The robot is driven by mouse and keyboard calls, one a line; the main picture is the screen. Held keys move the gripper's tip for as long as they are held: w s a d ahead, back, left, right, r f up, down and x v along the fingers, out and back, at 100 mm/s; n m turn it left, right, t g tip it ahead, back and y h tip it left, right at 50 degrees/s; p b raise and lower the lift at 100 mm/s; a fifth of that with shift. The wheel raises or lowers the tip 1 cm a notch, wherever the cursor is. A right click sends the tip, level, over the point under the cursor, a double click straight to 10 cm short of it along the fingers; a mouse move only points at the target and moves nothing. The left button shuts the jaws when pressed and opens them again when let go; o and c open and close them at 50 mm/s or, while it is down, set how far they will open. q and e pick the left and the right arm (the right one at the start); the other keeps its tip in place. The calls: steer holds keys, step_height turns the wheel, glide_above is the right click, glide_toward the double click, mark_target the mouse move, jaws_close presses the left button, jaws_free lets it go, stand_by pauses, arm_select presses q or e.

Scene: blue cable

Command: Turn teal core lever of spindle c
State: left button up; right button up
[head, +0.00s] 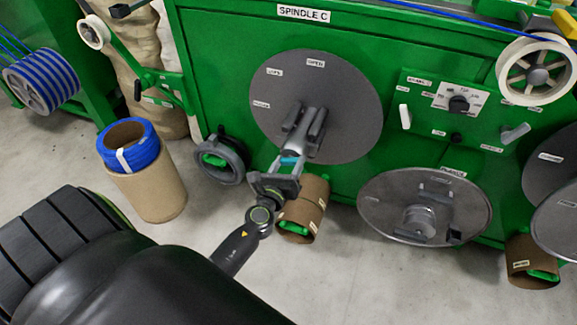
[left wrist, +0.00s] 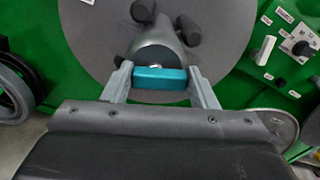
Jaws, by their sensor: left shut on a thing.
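The green machine front carries the label SPINDLE C (head: 303,14). Below it is a round grey disc (head: 345,90) with a grey spindle core (head: 305,130) sticking out of its middle. The teal core lever (left wrist: 160,78) sits at the near end of the core and lies level in the left wrist view. In the head view only a small part of the lever (head: 290,159) shows. My left gripper (left wrist: 162,84) is shut on the lever, one finger at each end. My left gripper (head: 285,172) hides part of the core's end in the head view. My right gripper is not in view.
A second grey disc (head: 375,205) stands out at the right. A control panel with a knob (head: 459,104) and white handles is above it. A blue cable coil (head: 150,155) sits on a cardboard tube at the left.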

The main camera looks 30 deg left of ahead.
arm_select(q)
steer(key=shift+f+n, duration=0.1)
steer(key=shift+n, duration=0.5)
steer(key=n+b, duration=0.1)
steer(key=n, duration=0.1)
steer(key=shift+a+n, duration=0.1)
steer(key=shift+n, duration=0.3)
steer(key=n+b, duration=0.1)
steer(key=n, duration=0.1)
steer(key=n+b, duration=0.1)
steer(key=n, duration=0.2)
steer(key=shift+s+a, duration=0.1)
steer(key=shift+a, duration=0.1)
steer(key=shift+n+b, duration=0.45)
steer(key=shift+n, duration=0.55)
steer(key=shift+a+n+b, duration=0.1)
steer(key=shift+n+b, duration=0.35)
steer(key=shift+n, duration=1.15)
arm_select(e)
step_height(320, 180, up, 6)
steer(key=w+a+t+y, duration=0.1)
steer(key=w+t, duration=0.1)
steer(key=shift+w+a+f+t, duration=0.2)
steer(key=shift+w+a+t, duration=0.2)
arm_select(q)
steer(key=o, duration=1)
